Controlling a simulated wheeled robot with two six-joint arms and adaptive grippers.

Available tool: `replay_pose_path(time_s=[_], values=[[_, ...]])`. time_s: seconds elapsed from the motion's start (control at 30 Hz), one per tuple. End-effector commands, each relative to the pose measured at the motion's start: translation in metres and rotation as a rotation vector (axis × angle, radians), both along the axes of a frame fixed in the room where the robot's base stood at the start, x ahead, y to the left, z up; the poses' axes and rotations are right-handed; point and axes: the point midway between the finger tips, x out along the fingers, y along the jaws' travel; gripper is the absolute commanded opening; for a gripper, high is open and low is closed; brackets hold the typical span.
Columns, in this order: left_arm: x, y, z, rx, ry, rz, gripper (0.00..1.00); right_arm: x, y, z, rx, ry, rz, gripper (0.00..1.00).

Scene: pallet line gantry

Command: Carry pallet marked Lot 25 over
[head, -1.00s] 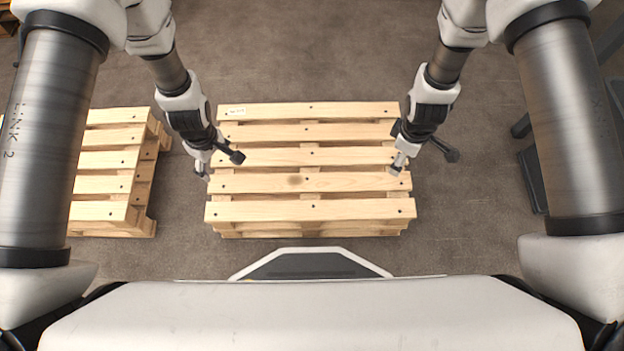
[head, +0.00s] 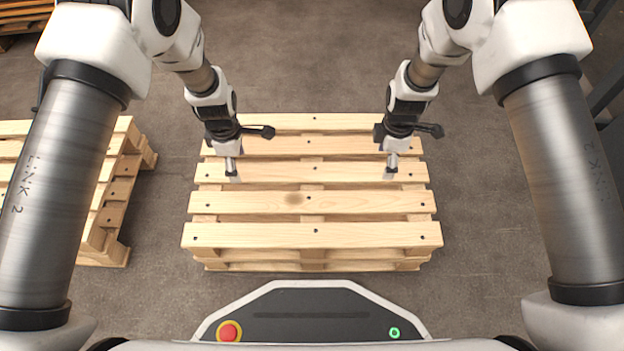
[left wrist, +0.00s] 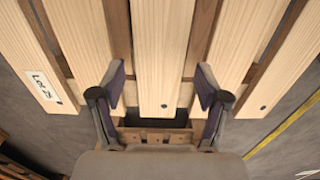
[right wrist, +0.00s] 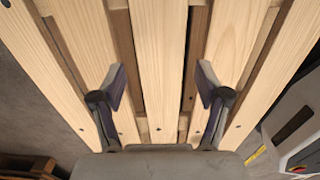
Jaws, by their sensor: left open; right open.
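A pale wooden pallet (head: 312,235) lies flat on the floor in front of me. Its white label (left wrist: 42,84), partly readable, shows on a board in the left wrist view; it is hidden in the head view. My left gripper (head: 232,172) is open above the pallet's left side. In the left wrist view its fingers (left wrist: 160,92) stand either side of a middle board's end. My right gripper (head: 391,170) is open above the right side. In the right wrist view its fingers (right wrist: 161,92) flank a middle board. I cannot tell whether either touches the wood.
Another wooden pallet (head: 120,190) lies to the left, with a floor gap between. A further pallet (head: 22,18) is at the far left corner. A dark frame (head: 606,95) stands at the right. My base's front is just nearer than the pallet. Floor beyond the pallet is clear.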

Motion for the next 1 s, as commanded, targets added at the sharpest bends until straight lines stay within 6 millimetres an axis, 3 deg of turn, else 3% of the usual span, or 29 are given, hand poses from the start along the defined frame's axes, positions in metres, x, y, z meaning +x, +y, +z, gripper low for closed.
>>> replay_pose_path(time_s=[0.1, 0.3, 0.67, 0.8, 0.9, 1.0], values=[[-0.001, 0.0, -0.023, 0.0, 0.003, 0.0, 0.75, -0.001, 0.0, -0.023, 0.001, 0.003, -0.001, 0.75], [0.0, 0.0, -0.05, 0.0, 0.0, -0.001, 0.75, 0.0, 0.0, -0.05, 0.0, 0.001, -0.001, 0.75], [0.0, 0.0, -0.057, 0.0, -0.001, 0.0, 0.75, 0.0, 0.0, -0.058, 0.0, 0.0, -0.002, 0.75], [0.0, 0.0, -0.057, 0.0, -0.001, -0.001, 0.29, 0.0, 0.0, -0.058, 0.0, 0.0, -0.002, 0.29], [0.0, 0.0, -0.057, 0.0, -0.001, -0.001, 0.0, 0.0, 0.0, -0.058, 0.0, 0.0, -0.001, 0.0], [0.0, 0.0, -0.057, 0.0, -0.001, -0.001, 0.0, 0.0, 0.0, -0.058, 0.0, 0.0, -0.001, 0.0]])
